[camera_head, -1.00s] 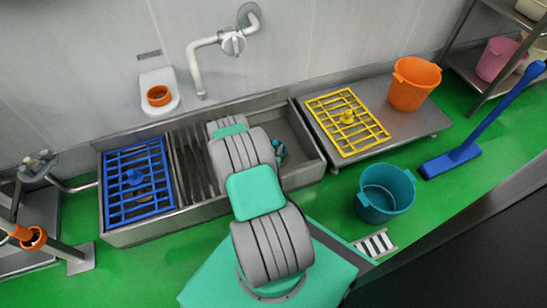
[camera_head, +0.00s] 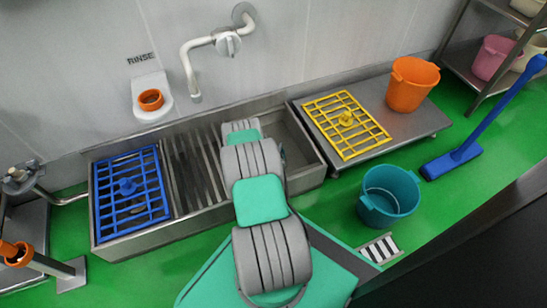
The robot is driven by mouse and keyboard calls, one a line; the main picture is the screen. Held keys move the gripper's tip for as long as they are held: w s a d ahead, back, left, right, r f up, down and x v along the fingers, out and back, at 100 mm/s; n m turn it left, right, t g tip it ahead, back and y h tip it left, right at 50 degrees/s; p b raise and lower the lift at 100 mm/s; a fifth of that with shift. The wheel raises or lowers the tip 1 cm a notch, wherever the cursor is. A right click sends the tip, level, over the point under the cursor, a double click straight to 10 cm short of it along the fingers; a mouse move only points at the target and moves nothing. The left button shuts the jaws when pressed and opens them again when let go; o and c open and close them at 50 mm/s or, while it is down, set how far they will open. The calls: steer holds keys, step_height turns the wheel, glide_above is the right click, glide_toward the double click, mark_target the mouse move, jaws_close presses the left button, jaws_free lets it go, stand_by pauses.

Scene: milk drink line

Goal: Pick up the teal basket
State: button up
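A teal basket, shaped like a round bucket (camera_head: 389,203), stands upright on the green floor at the right, in front of the steel bench. It is open at the top and looks empty. My grey and teal arm rises from the bottom middle and reaches over the steel sink, left of the teal basket and apart from it. My gripper is hidden behind my own arm links, so I cannot see its fingers or whether it holds anything.
An orange bucket (camera_head: 411,86) and a yellow rack (camera_head: 346,120) sit on the steel bench (camera_head: 430,118). A blue rack (camera_head: 130,190) covers the sink's left part. A blue long-handled tool (camera_head: 490,125) stands at the right. A striped grate (camera_head: 379,249) lies near the basket.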

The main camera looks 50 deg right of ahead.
jaws_close()
steer(key=shift+r, duration=0.1)
stand_by(0.3)
